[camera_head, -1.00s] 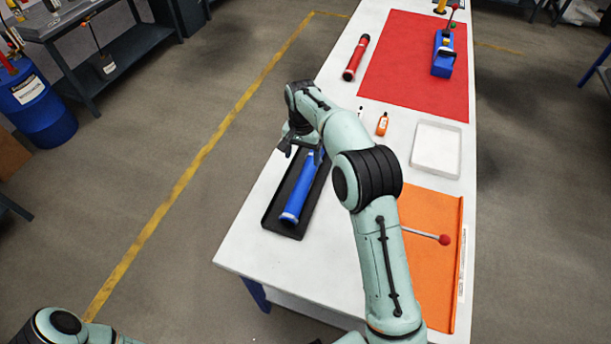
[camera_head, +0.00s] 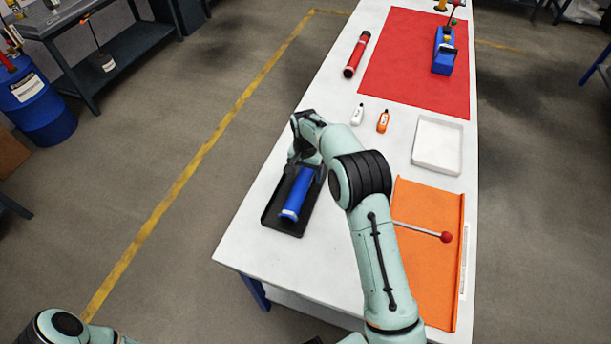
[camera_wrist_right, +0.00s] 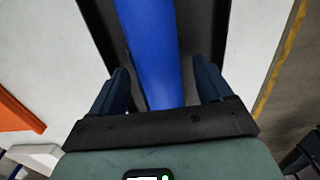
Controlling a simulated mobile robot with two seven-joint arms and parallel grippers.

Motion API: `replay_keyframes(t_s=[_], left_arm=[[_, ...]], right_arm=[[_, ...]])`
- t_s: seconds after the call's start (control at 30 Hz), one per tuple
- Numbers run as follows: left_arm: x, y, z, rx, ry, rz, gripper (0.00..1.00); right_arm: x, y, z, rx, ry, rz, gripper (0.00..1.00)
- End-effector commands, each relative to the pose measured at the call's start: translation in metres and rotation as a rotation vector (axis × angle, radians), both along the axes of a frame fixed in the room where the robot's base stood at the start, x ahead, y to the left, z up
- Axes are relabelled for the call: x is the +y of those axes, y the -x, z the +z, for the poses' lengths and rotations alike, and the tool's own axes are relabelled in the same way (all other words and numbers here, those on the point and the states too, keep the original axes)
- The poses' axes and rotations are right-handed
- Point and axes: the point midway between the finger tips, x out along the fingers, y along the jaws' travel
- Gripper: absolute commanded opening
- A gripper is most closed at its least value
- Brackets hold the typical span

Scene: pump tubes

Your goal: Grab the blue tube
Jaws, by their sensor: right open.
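The blue tube (camera_head: 297,193) lies lengthwise in a black tray (camera_head: 272,219) near the left edge of the white table. My right gripper (camera_head: 302,164) is over the far part of the tube, and my wrist hides that end in the head view. In the right wrist view the blue tube (camera_wrist_right: 152,55) runs between the two dark fingers of my right gripper (camera_wrist_right: 165,88). The fingers are open, one on each side, with gaps to the tube. The left gripper is not in view; only part of my left arm shows at the bottom left.
A red tube (camera_head: 356,55) lies beside a red mat (camera_head: 405,75). White (camera_head: 357,115) and orange (camera_head: 383,121) bottles stand beyond my right arm. A white square tray (camera_head: 437,145) and an orange mat (camera_head: 420,275) with a red-knobbed rod (camera_head: 425,231) lie to the right.

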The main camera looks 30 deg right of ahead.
Motion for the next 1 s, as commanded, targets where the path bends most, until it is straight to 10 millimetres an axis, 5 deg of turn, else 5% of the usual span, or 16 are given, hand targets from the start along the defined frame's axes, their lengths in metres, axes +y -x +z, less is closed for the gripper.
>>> replay_keyframes(t_s=[0.07,0.27,0.3,0.67,1.0], left_arm=[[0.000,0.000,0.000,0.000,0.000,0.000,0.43],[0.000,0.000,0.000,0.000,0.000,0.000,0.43],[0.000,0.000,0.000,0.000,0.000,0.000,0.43],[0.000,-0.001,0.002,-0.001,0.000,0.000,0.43],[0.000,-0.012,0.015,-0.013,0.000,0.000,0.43]], right_arm=[[0.000,0.000,0.000,0.000,0.000,0.000,0.73],[0.000,0.000,0.001,0.000,0.000,0.000,0.08],[0.000,0.000,0.001,-0.002,-0.001,0.000,0.05],[0.000,-0.001,0.016,-0.005,0.000,0.000,0.05],[0.000,-0.002,0.106,-0.011,0.000,0.000,0.05]])
